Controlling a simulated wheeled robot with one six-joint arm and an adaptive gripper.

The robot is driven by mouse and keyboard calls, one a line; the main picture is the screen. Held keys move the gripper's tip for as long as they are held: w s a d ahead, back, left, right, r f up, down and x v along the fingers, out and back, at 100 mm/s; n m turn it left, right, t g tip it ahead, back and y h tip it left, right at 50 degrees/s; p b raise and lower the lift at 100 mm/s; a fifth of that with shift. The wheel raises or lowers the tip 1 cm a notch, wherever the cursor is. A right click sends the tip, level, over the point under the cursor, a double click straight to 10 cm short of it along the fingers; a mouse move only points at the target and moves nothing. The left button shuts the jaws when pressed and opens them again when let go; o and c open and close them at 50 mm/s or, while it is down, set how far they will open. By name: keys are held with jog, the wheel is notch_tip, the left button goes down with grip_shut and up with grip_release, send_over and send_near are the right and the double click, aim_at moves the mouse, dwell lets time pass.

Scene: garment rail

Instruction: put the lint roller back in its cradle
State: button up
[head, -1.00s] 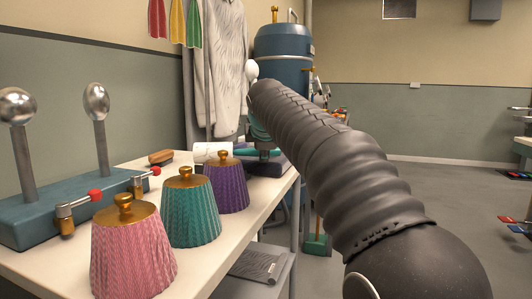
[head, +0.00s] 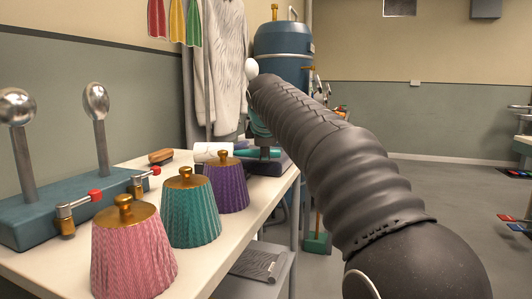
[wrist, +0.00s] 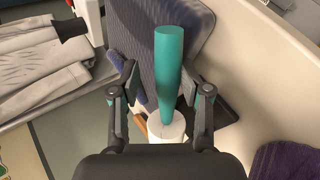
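The lint roller lies on the white table near its far end. Its white roll (head: 207,151) points left and its teal handle (head: 262,153) points right in the head view. In the wrist view the teal handle (wrist: 168,60) runs up the middle and the white roll (wrist: 168,131) is partly hidden by my gripper. My gripper (wrist: 161,82) is open, one finger on each side of the handle, with a visible gap on the left. In the head view my arm partly hides the gripper. I cannot make out the cradle for certain.
Pink (head: 131,252), teal (head: 190,211) and purple (head: 227,185) pleated shades with brass knobs stand along the table. A wooden brush (head: 160,156) lies behind. A dark blue padded board (head: 280,166) lies by the handle. Garments (head: 221,65) hang behind.

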jog(key=v, duration=1.1)
jog(key=shift+s+r+p, duration=0.2)
jog(key=shift+s+p, duration=0.1)
jog(key=shift+p, duration=0.1)
jog(key=s+d+f+m+g, duration=0.1)
jog(key=s+d+f+m, duration=0.4)
jog(key=s+f, duration=0.5)
jog(key=s+d+f+m+g, duration=0.2)
jog(key=s+d+f+m, duration=0.3)
jog(key=s+f, duration=0.6)
jog(key=s+d+f+m+g, duration=0.1)
jog(key=s+d+f+m, duration=0.4)
jog(key=s+f+m, duration=0.3)
jog(key=s+f, duration=0.3)
jog(key=f, duration=0.2)
jog(key=shift+s+d+f+m+h, duration=0.2)
jog(key=shift+d+f+m+h, duration=0.1)
jog(key=shift+f+m, duration=0.1)
